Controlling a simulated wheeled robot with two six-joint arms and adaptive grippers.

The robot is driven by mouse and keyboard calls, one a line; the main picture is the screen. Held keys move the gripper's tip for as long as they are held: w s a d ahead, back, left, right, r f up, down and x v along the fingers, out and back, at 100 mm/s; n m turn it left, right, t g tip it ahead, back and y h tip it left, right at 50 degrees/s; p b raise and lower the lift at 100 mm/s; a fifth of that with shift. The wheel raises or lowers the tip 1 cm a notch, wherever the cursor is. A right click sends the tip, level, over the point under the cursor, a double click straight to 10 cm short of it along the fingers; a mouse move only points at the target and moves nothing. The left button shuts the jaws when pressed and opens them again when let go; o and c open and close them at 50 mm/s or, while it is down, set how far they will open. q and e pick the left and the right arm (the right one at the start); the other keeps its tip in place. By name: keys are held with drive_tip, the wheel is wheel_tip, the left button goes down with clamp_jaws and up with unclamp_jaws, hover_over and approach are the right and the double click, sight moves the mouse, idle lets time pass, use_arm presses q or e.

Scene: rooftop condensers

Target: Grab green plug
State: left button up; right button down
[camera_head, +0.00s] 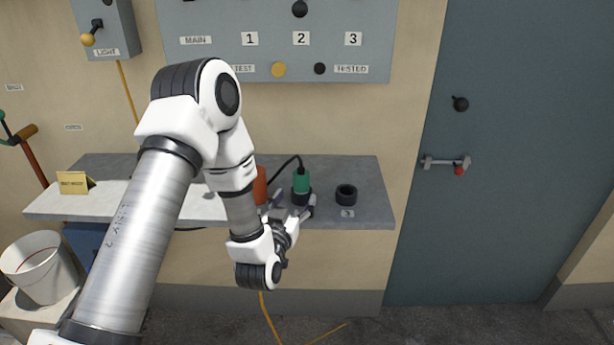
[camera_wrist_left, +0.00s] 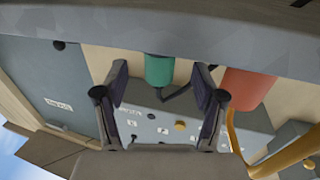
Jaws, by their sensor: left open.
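The green plug (camera_head: 301,182) stands upright in a black ring holder on the grey shelf, with a black cable from its top. My left gripper (camera_head: 291,208) is at the shelf's front edge, just in front of the plug, open and empty. In the left wrist view, which looks upside down, the green plug (camera_wrist_left: 159,69) shows between the two open fingers (camera_wrist_left: 160,78), with a gap on each side. How deep the fingers reach around it is hard to tell. My right gripper is not in view.
A red-orange plug (camera_head: 260,184) stands just left of the green one, partly behind my left arm; its yellow cable shows in the wrist view. An empty black ring holder (camera_head: 346,194) is to the right. A yellow sign (camera_head: 75,183) stands on the shelf's left end. A switch panel (camera_head: 276,40) hangs above.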

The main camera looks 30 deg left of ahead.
sight(299, 188)
use_arm(q)
drive_tip(key=shift+w+r, duration=0.2)
drive_tip(key=shift+r, duration=0.3)
drive_tip(key=shift+w+r+p, duration=0.2)
drive_tip(key=shift+r+p, duration=0.05)
drive_tip(key=shift+p, duration=0.05)
drive_tip(key=x, duration=0.3)
drive_tip(key=f+p+x, duration=0.1)
drive_tip(key=x, duration=0.1)
drive_tip(key=shift+w+a, duration=0.15)
drive_tip(key=shift+a, duration=0.05)
drive_tip(key=shift+s+d+r, duration=0.1)
drive_tip(key=shift+s+r, duration=0.15)
drive_tip(key=shift+c, duration=0.6)
drive_tip(key=shift+f, duration=0.1)
drive_tip(key=c, duration=1.2)
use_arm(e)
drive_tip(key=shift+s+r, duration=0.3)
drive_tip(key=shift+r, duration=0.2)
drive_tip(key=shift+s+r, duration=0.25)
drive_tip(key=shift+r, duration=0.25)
